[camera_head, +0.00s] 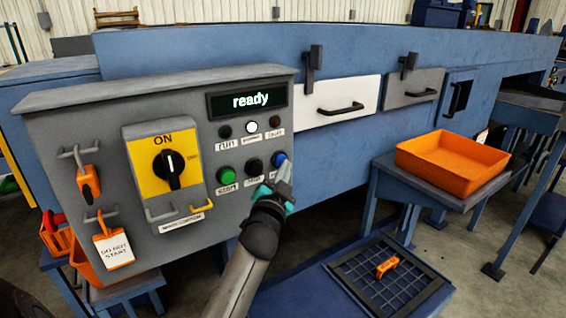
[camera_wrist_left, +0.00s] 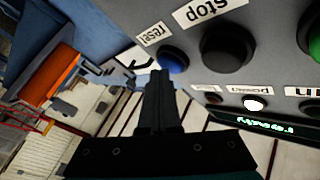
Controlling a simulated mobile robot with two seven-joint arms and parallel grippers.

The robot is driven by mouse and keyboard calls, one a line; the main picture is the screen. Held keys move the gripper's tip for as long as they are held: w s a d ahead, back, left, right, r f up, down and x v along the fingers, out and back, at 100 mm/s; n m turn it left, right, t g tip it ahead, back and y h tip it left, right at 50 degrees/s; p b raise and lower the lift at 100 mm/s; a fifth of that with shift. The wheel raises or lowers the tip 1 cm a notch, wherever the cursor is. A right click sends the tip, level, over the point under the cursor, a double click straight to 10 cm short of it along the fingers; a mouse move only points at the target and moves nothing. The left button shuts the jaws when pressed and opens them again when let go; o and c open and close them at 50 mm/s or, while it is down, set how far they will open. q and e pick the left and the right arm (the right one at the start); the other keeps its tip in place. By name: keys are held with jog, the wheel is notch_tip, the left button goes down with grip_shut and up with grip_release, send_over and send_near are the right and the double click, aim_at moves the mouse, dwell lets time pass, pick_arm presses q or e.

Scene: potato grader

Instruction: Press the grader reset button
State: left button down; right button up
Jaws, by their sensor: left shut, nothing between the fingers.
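The blue reset button (camera_head: 278,158) is at the right end of the bottom button row on the grey control panel (camera_head: 75,125). My left gripper (camera_head: 284,168) is shut and empty, its fingertips at the button's lower right in the head view. In the left wrist view the blue button (camera_wrist_left: 173,60), under an upside-down "reset" label (camera_wrist_left: 154,33), shows just beyond the closed fingertips (camera_wrist_left: 162,76). They overlap its edge in the picture; I cannot tell whether they touch it. My right gripper is not in view.
A black stop button (camera_head: 254,166) and green start button (camera_head: 226,175) sit close beside. The display (camera_head: 250,100) reads "ready" and a white lamp (camera_head: 252,128) is lit. A yellow "ON" switch (camera_head: 168,165) and lockout tags are left. An orange tray (camera_head: 440,177) stands right.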

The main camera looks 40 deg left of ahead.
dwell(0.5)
pick_arm(q)
jog(key=shift+s+d, duration=0.3)
jog(key=shift+d, duration=0.45)
jog(key=shift+s+d, duration=0.3)
jog(key=shift+d, duration=0.45)
jog(key=shift+s+d, duration=0.35)
jog(key=shift+d, duration=0.45)
jog(key=shift+s+d, duration=0.3)
jog(key=shift+d, duration=0.45)
